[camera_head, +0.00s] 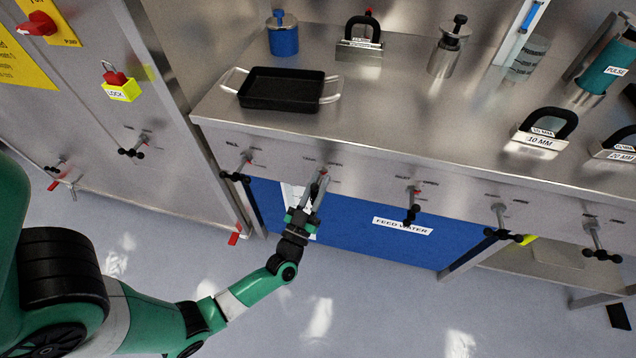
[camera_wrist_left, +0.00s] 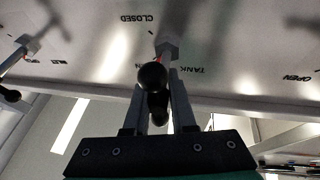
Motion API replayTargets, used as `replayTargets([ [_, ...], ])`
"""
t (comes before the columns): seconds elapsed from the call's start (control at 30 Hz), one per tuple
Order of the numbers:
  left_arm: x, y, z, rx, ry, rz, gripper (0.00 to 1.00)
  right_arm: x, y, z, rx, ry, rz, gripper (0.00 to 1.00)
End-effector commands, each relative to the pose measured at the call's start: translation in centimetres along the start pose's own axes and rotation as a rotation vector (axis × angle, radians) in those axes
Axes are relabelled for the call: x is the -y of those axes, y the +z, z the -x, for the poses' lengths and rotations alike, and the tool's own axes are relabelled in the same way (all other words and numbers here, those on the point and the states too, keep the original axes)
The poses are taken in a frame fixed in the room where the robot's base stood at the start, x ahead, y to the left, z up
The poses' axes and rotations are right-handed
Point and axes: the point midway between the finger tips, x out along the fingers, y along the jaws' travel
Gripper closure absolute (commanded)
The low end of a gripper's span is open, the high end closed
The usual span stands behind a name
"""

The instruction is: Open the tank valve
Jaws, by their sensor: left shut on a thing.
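The tank valve (camera_wrist_left: 168,48) is on the front panel of the steel bench, with "TANK" printed beside it and "CLOSED" and "OPEN" on either side in the left wrist view. Its handle (camera_wrist_left: 152,76) has black ball ends and lies between the fingers of my left gripper (camera_wrist_left: 157,95). In the head view my left gripper (camera_head: 318,190) reaches up to this valve from below and is shut on it, hiding most of the handle. A little red shows at the valve stem. My right gripper is in neither view.
Similar valves flank it: one on the left (camera_head: 237,172) and several on the right, the nearest here (camera_head: 412,205). A black tray (camera_head: 283,105) with light handles sits on the bench above. A blue panel labelled "FEED WATER" (camera_head: 402,226) is below. The floor in front is clear.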

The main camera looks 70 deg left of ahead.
Motion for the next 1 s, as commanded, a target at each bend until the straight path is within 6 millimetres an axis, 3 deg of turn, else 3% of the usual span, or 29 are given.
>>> replayTargets([
  [0.33,-0.1,0.4,0.2,0.011,0.005,0.003,1.0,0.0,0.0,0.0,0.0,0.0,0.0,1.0],
  [0.37,-0.1,0.4,0.2,0.011,0.005,0.003,0.74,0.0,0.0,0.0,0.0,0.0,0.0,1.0],
  [0.5,-0.1,0.3,0.1,0.009,0.004,0.003,0.53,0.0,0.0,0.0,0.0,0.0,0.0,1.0],
  [0.83,-0.1,0.1,0.3,0.003,0.001,0.002,0.53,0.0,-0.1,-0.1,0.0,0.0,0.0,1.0],
  [1.0,-0.1,-0.1,2.9,0.006,0.005,0.002,0.53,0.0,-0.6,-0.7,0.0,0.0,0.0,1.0],
])
